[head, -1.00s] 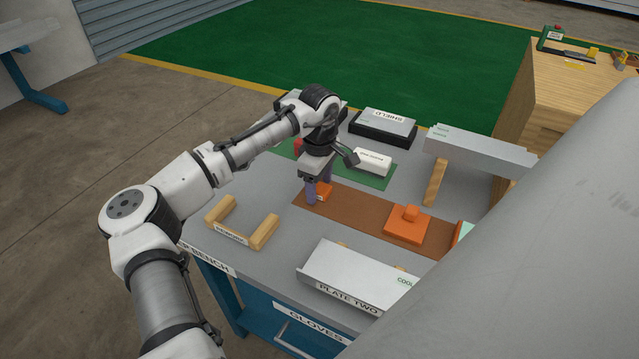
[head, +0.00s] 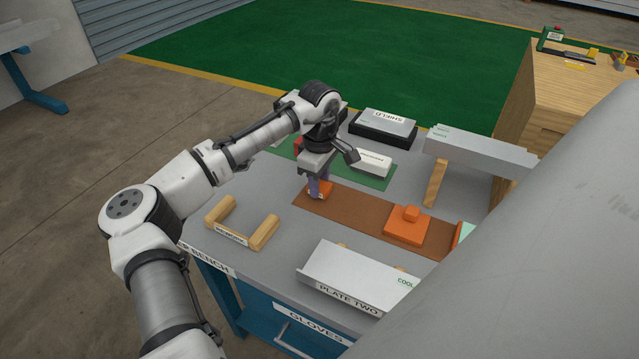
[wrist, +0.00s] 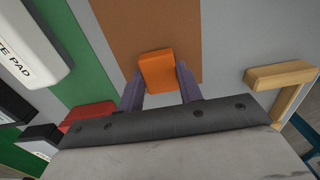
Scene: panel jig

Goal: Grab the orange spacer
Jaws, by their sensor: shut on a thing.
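The orange spacer (head: 320,189) is a small block at the left end of the brown strip (head: 345,210). My gripper (head: 317,187) is down at it, with its purple fingers on either side. In the wrist view the spacer (wrist: 158,72) sits between the two fingertips of my gripper (wrist: 160,82), and the jaws are shut on it. The spacer's lower part is hidden, and I cannot tell whether it still touches the strip. A larger orange block with a knob (head: 407,225) sits further right on the strip.
A wooden bracket (head: 262,236) stands front left and the PLATE TWO tray (head: 345,278) at the front. Behind are a white labelled block (head: 371,163) on a green mat (head: 380,183) and the SHIELD box (head: 385,123). A raised grey plate (head: 480,150) stands to the right.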

